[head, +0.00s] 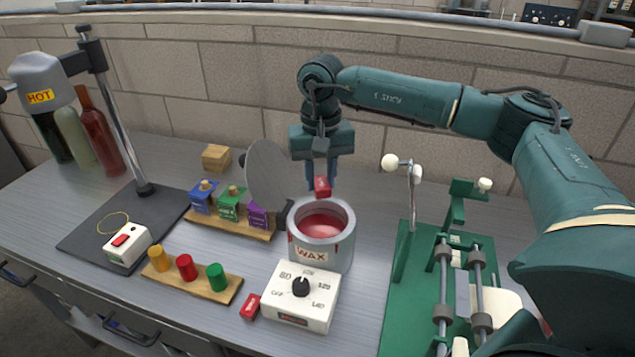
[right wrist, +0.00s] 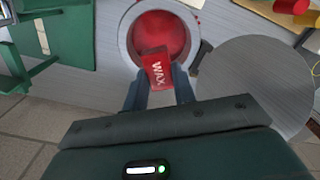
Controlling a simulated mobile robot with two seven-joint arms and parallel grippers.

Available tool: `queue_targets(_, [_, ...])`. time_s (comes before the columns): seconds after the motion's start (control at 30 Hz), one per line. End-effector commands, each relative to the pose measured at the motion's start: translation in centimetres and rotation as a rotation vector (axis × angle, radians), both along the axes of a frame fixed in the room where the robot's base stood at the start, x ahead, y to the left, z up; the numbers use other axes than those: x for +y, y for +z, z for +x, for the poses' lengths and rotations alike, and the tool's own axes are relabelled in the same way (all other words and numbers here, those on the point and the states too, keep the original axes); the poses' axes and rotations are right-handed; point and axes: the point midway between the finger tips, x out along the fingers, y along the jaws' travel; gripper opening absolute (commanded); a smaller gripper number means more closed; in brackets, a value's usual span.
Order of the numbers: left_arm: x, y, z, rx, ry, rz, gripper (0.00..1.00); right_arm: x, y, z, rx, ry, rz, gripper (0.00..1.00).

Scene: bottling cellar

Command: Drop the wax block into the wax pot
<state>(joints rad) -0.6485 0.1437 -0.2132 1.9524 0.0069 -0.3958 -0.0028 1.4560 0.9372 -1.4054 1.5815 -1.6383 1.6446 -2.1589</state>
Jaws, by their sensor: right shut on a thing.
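My right gripper (head: 321,178) is shut on a red wax block (head: 322,187) and holds it above the wax pot. In the right wrist view, the block (right wrist: 158,69) is marked WAX and sits between the fingertips (right wrist: 160,85), overlapping the pot's opening. The wax pot (head: 318,252) is a grey cylinder labelled WAX, with red wax inside. Its round grey lid (head: 268,175) stands swung open at the left of the rim. The pot's rim also shows in the right wrist view (right wrist: 127,40). My left gripper is not in view.
A control box with a dial (head: 300,296) stands in front of the pot, with a small red block (head: 250,306) beside it. Coloured stamps (head: 229,203) and corks (head: 186,267) stand on wooden racks at left. A green bottling frame (head: 440,270) is at right.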

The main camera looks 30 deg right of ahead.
Motion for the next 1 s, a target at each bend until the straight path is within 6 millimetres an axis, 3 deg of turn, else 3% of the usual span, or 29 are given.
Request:
queue_targets(0.17, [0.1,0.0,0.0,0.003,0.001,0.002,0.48,-0.2,-0.8,0.1,0.001,0.007,-0.001,0.05])
queue_targets(0.6, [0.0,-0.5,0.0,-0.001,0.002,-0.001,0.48,-0.1,-5.4,0.0,0.0,0.006,-0.001,0.05])
queue_targets(1.0, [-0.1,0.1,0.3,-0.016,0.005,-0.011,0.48,-0.1,-6.3,0.1,-0.001,0.005,0.0,0.05])
